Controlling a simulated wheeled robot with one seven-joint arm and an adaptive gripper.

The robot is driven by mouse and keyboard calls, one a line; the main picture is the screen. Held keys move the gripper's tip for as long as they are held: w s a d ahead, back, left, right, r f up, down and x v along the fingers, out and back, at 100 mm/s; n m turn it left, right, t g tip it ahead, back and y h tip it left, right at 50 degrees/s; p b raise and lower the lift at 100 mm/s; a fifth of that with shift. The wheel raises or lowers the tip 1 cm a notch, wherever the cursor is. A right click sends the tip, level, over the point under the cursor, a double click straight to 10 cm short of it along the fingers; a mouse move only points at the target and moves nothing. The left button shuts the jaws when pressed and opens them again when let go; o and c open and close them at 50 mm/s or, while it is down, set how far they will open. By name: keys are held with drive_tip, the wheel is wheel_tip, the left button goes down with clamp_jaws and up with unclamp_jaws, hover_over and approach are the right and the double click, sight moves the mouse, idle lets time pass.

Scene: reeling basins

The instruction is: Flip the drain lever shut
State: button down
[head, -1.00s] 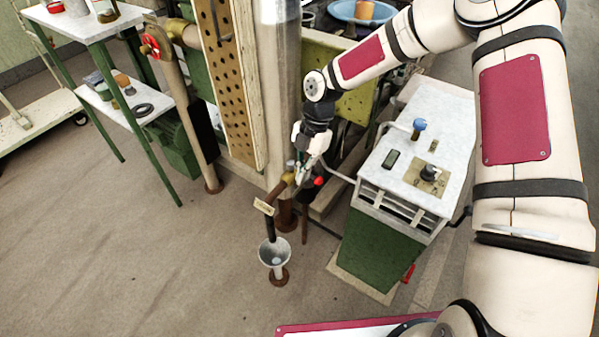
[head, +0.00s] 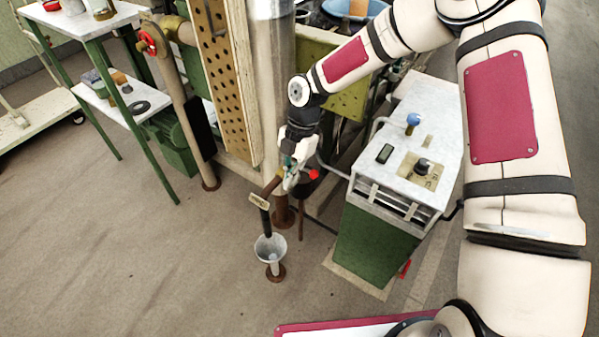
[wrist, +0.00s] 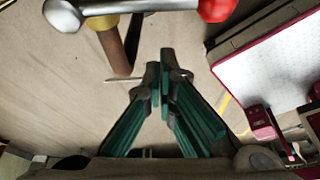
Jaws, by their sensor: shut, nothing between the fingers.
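The drain lever (wrist: 145,6) is a grey metal arm with a rounded hub and a red grip (wrist: 215,8). It crosses the top of the wrist view over a yellow valve body (wrist: 101,21) on a brown pipe (wrist: 115,50). In the head view the red grip (head: 313,174) shows just right of my gripper (head: 289,182), which hides most of the valve and lever. My gripper (wrist: 166,62) has green fingers, shut and empty. In the wrist view its tips lie below the lever with a gap in the picture; contact is not seen.
A tag (head: 259,200) hangs by the drain pipe above a funnel (head: 270,247). A metal column (head: 272,90) stands behind my gripper. A white-topped green control box (head: 425,150) is close on the right. Floor at the front left is clear.

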drive_tip(key=p+v, duration=0.2)
drive_tip(key=v, duration=0.8)
drive_tip(key=shift+s+a+r, duration=0.1)
drive_tip(key=s+d+r+m+t+h, duration=0.1)
drive_tip(key=s+d+r+m+h, duration=0.1)
drive_tip(key=s+d+r+m, duration=0.6)
drive_tip(key=s+d+r+m+t+h, duration=0.1)
drive_tip(key=s+d+r+m+h, duration=0.2)
drive_tip(key=s+d+r+m, duration=0.45)
drive_tip(key=s+r+m+t+y, duration=0.1)
drive_tip(key=s+r+m, duration=0.1)
drive_tip(key=s+m, duration=0.35)
drive_tip(key=s+d+r+m+y, duration=0.1)
drive_tip(key=s+r+m, duration=0.2)
drive_tip(key=s, duration=0.6)
drive_tip(key=s+r+m+t+y, duration=0.1)
drive_tip(key=s+r+m, duration=0.1)
drive_tip(key=s+m, duration=0.35)
wheel_tip(320, 180, up, 18)
drive_tip(key=n+t+p, duration=0.2)
drive_tip(key=p, duration=1.5)
drive_tip(key=shift+s+t, duration=0.35)
drive_tip(key=shift+t, duration=0.05)
drive_tip(key=shift+a+r, duration=0.1)
drive_tip(key=shift+r, duration=0.05)
